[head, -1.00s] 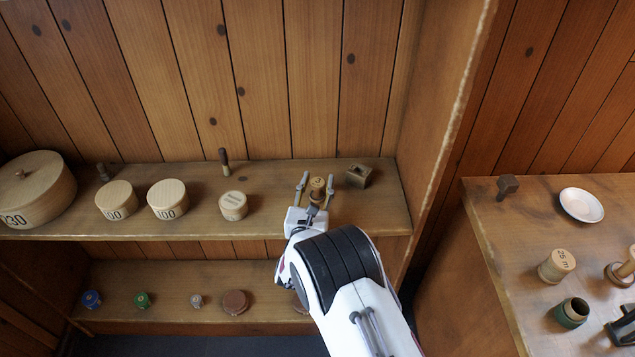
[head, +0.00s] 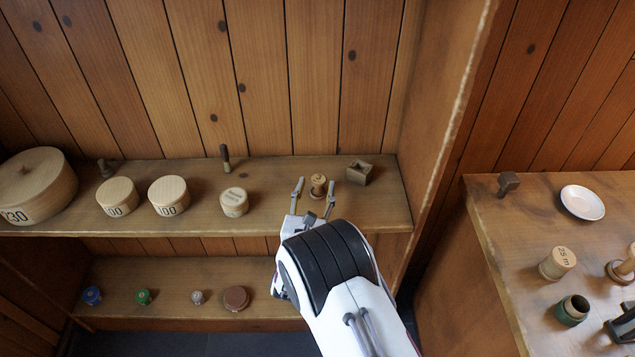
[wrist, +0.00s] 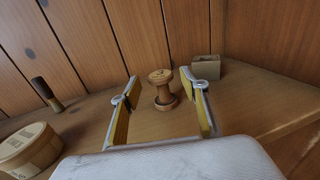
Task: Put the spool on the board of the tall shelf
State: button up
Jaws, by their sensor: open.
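The wooden spool (head: 318,186) stands upright on the upper board (head: 285,218) of the tall shelf, toward its right end. In the wrist view the spool (wrist: 162,90) stands just beyond the fingertips, seen between them and touching neither. My gripper (head: 315,193) is open and empty, its two fingers pointing at the spool from the front edge of the board. In the wrist view my gripper (wrist: 162,93) shows both fingers spread wide, with yellowish inner faces.
A small wooden block (head: 359,172) stands right of the spool, near the side wall. A round box (head: 234,202) stands to the left, with several more boxes beyond. A lower board (head: 180,285) holds small coloured items. A table (head: 490,230) stands at right.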

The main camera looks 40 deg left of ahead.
aim_at(317, 186)
jog(key=shift+v, duration=1.9)
jog(key=w+d+r+n+g+h, duration=0.3)
jog(key=w+d+r+n, duration=0.4)
jog(key=w+d+r, duration=0.1)
jog(key=s+d+r+n+g+h, duration=0.1)
jog(key=d+r+n+g, duration=0.1)
jog(key=d+r+n, duration=0.9)
jog(key=s+d+r+n+g+h, duration=0.1)
jog(key=s+d+r+n+g, duration=0.3)
jog(key=d, duration=1.2)
jog(key=s+d+r+n+h, duration=0.1)
jog(key=s+d+n+h, duration=0.1)
jog(key=s+d, duration=0.7)
jog(key=s+d+r+n+h, duration=0.1)
jog(key=s+d+n, duration=0.4)
jog(key=d, duration=1.2)
jog(key=s+h, duration=0.1)
jog(key=s, duration=0.3)
jog(key=shift+s+d+r+h, duration=0.2)
jog(key=shift+d+h, duration=0.2)
